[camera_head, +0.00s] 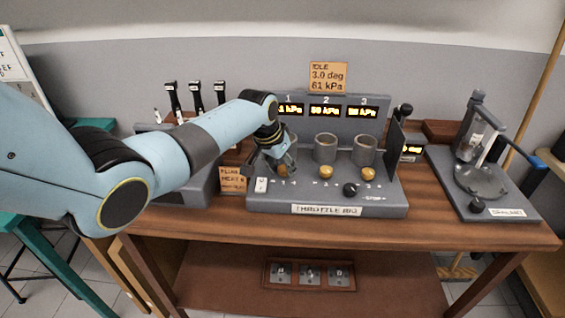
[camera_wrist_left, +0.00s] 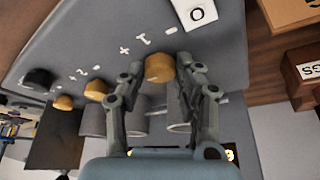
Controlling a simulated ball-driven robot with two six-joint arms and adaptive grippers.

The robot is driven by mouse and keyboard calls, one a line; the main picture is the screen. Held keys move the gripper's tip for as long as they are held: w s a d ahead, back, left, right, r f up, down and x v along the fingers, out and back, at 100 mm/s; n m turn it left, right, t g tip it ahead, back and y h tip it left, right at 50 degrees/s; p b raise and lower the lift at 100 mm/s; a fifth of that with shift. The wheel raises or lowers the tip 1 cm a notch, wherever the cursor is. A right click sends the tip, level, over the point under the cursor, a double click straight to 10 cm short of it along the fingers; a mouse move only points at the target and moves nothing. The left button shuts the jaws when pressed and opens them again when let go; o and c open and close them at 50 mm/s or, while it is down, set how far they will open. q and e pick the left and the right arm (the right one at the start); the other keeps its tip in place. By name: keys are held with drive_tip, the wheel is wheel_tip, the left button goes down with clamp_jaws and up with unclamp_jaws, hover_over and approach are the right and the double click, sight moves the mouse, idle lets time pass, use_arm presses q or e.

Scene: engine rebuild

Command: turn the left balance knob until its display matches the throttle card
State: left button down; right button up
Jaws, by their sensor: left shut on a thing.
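The throttle rig (camera_head: 345,203) is a grey console on the bench with displays 1, 2 and 3 at its back. Display 1 (camera_head: 291,110) is partly hidden by my left arm and ends in "1 kPa"; display 2 (camera_head: 325,111) seems to read 50 kPa and display 3 (camera_head: 362,112) is too blurred to be sure. The throttle card (camera_head: 328,77) reads IDLE, 3.0 deg, 61 kPa. My left gripper (camera_head: 283,166) is shut on the left balance knob, a brass knob (camera_wrist_left: 159,67) seen between the fingers in the left wrist view. My right gripper is not in view.
Two more brass knobs, the middle one (camera_head: 326,172) and the right one (camera_head: 368,176), and a black knob (camera_head: 350,189) sit on the console. A grey stand (camera_head: 490,205) is at the right. A tray (camera_head: 310,262) lies on the lower shelf.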

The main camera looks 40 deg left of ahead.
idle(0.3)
use_arm(q)
drive_tip(key=c, duration=1.2)
unclamp_jaws()
drive_tip(key=shift+r, duration=0.1)
drive_tip(key=v, duration=1.1)
drive_tip(key=shift+s+r, duration=0.25)
drive_tip(key=shift+r, duration=0.1)
